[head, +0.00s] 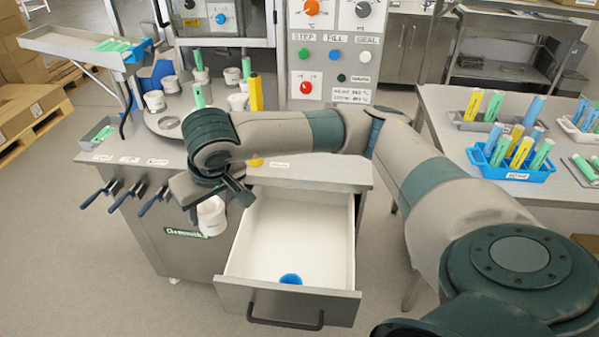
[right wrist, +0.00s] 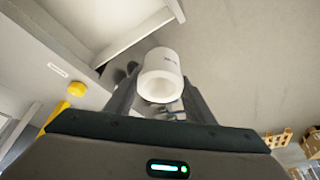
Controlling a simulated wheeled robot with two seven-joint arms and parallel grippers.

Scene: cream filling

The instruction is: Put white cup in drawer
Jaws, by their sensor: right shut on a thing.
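My right gripper (head: 217,199) is shut on a white cup (head: 211,217), which hangs in front of the machine, just left of the open drawer (head: 334,240). The right wrist view also shows the white cup (right wrist: 161,76) between the two fingers. The drawer is pulled out, with white inside walls, a grey front and a dark handle. A small blue round thing (head: 290,279) lies inside it near the front. The drawer edge (right wrist: 130,40) shows at the upper left of the right wrist view. My left gripper is not in view.
The machine's worktop holds several white cups (head: 154,101) and coloured tubes (head: 256,92). Dark-handled levers (head: 154,200) stick out at its left front. A side table at right holds a blue crate (head: 511,165) of tubes. My right arm spans above the drawer's back.

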